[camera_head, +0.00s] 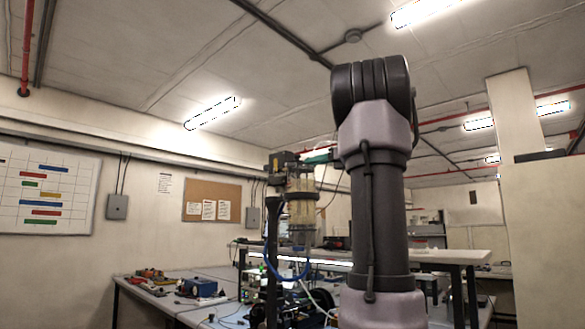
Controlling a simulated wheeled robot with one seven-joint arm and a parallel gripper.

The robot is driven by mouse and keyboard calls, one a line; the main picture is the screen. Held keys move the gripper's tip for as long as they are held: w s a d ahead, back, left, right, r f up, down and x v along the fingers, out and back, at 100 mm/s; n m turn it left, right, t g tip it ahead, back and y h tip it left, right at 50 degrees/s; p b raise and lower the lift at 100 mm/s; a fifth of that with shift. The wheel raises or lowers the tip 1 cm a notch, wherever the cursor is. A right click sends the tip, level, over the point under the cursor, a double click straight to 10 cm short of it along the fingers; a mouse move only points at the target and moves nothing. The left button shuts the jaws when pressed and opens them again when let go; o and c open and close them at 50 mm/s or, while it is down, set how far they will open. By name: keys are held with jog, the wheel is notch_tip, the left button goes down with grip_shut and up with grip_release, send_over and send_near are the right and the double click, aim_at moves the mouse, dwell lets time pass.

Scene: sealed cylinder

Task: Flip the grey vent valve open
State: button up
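A clear, yellowish cylinder (301,208) stands upright near the middle, held on a dark stand (272,255) at its left. A dark block (281,163) sits at its top left. A teal part (318,157) reaches from the top of the cylinder toward my arm; I cannot tell what it is. I cannot make out the grey vent valve; it is too small here or hidden. My arm's thick links fill the space just right of the cylinder and cover what is behind them. My gripper does not show.
A workbench (155,303) with a blue box (198,288) and small tools runs along the left. A raised shelf (420,255) crosses behind the cylinder. A blue hose (288,276) hangs below the cylinder. A pale wall or partition (548,230) stands at the right.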

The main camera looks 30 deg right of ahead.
aim_at(296, 165)
jog(key=x, duration=1)
jog(key=shift+a+f, duration=0.1)
grip_shut()
